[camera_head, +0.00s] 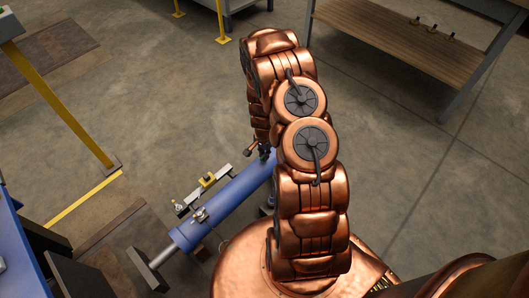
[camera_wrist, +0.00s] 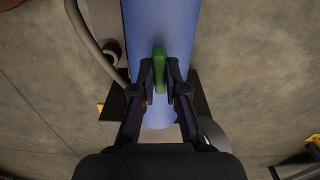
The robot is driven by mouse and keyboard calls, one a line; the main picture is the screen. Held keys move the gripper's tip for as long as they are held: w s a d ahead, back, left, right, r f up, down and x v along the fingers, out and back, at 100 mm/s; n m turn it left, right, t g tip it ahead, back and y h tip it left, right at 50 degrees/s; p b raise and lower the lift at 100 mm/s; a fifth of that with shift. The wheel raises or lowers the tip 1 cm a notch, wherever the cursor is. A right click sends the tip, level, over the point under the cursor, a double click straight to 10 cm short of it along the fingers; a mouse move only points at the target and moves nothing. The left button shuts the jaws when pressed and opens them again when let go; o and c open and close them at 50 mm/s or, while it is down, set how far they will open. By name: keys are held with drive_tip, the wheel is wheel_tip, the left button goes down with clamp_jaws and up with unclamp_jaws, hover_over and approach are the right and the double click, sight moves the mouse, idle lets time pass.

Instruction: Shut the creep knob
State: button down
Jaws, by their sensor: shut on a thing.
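A green knob or lever (camera_wrist: 160,66), which looks to be the creep knob, sits on a blue cylinder (camera_wrist: 183,28) in the wrist view. My gripper (camera_wrist: 160,88) has its two dark fingers on either side of the green piece, shut on it. The green piece points along the cylinder in that view. In the head view, the blue cylinder (camera_head: 240,196) lies slantwise left of my copper arm. My gripper (camera_head: 262,152) is small there, at the cylinder's far end, and partly hidden by my arm. The knob's turn angle is hard to tell.
A metal rail with a yellow block (camera_head: 207,180) runs beside the cylinder. A grey pipe (camera_wrist: 90,42) curves along its left in the wrist view. A yellow post (camera_head: 62,103) stands at left and a wooden-topped bench (camera_head: 405,45) at upper right. The floor between is open.

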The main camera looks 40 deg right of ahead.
drive_tip(key=shift+m, duration=0.6)
drive_tip(key=c, duration=1.2)
unclamp_jaws()
wheel_tip(320, 180, up, 12)
idle(0.4)
